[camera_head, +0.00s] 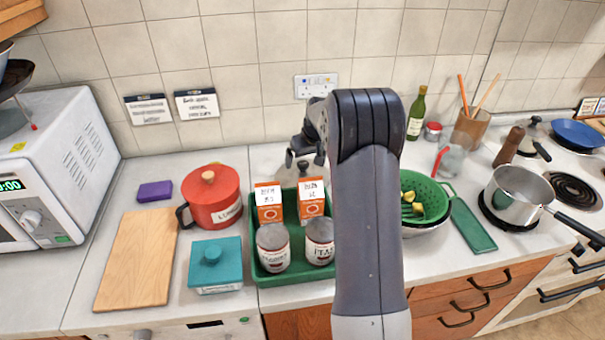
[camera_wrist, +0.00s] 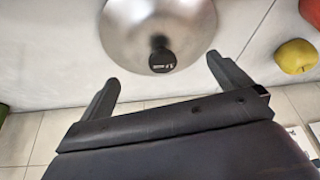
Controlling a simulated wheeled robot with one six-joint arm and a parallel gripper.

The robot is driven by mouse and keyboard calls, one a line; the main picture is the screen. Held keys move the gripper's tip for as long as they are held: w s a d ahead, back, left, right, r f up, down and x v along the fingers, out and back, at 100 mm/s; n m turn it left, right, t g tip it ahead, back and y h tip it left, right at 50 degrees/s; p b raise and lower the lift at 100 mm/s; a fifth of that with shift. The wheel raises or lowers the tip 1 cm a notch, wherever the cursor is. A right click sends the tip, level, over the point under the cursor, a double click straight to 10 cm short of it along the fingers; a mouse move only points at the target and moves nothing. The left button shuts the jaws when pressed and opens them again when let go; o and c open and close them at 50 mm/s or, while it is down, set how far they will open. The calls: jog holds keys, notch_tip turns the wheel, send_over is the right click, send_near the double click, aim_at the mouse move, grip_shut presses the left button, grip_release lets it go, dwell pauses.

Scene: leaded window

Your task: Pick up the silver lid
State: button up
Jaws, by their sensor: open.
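The silver lid (camera_wrist: 125,30) is a shiny dome with a black knob (camera_wrist: 162,57), at the top centre of the wrist view. In the head view the lid (camera_head: 287,178) shows in part behind the orange-and-white cartons, by the back of the green tray. My gripper (camera_wrist: 161,74) is open and empty, with its two fingertips apart on either side of the knob's position in the picture. The knob looks free of the fingers. In the head view my gripper (camera_head: 308,152) is above the lid, and my arm hides much of the area to its right.
The green tray (camera_head: 258,280) holds cartons (camera_head: 269,203) and cans (camera_head: 272,248). A red pot (camera_head: 212,200) and teal box (camera_head: 215,268) stand left. A green colander (camera_head: 432,198) is right. In the wrist view a yellow apple (camera_wrist: 296,56) lies near the lid. The wall is close behind.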

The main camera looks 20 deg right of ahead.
aim_at(303, 164)
jog(key=shift+p+x, duration=1)
jog(key=shift+x, duration=1.55)
jog(key=shift+w+a, duration=0.1)
jog(key=shift+c, duration=0.4)
